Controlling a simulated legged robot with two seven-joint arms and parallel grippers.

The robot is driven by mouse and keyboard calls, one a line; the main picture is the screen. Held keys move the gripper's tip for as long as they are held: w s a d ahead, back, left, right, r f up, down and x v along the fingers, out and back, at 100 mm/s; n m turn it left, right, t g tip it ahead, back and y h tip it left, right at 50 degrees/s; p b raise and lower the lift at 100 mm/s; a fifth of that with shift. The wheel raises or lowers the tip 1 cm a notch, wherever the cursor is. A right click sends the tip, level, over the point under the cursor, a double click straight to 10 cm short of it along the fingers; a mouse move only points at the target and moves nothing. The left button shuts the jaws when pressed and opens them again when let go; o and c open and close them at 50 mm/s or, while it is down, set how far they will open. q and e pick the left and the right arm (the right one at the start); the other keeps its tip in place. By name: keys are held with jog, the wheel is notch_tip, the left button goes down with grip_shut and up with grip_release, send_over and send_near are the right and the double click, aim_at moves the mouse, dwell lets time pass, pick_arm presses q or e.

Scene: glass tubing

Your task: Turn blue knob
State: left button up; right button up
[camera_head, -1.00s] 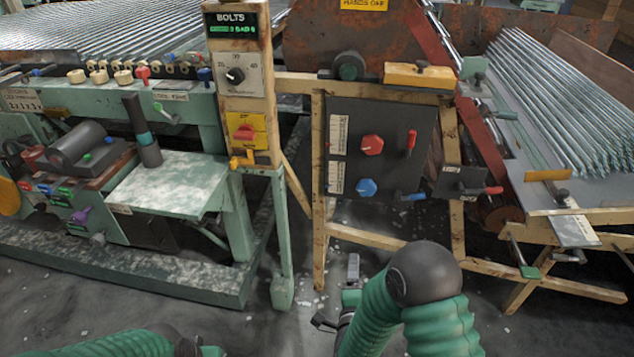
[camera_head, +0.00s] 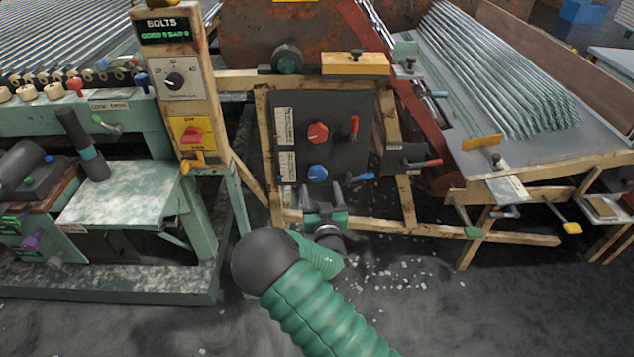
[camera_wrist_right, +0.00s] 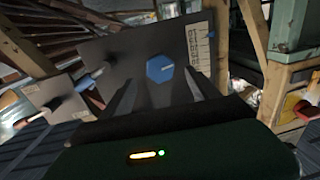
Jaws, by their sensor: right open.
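The blue knob (camera_head: 318,172) sits low on a dark panel (camera_head: 345,112), under a red knob (camera_head: 317,133). My right gripper (camera_head: 322,192) is open just below the blue knob in the head view, with its fingers pointing up toward the panel. In the right wrist view the blue knob (camera_wrist_right: 160,68) lies ahead, between the two open fingers (camera_wrist_right: 160,92) and beyond their tips. The fingers look apart from the knob. My left gripper is not in view.
A red lever (camera_head: 354,127) and a blue lever (camera_head: 362,177) stick out right of the knobs. Wooden posts (camera_head: 264,150) frame the panel. A small dark box with a red-tipped lever (camera_head: 425,162) is at the right. A green machine (camera_head: 125,190) stands at left.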

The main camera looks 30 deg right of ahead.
aim_at(318, 176)
jog(key=b+x, duration=0.1)
jog(key=x, duration=0.4)
jog(key=shift+f, duration=0.1)
jog(key=shift+w+d, duration=0.25)
jog(key=shift+w, duration=0.05)
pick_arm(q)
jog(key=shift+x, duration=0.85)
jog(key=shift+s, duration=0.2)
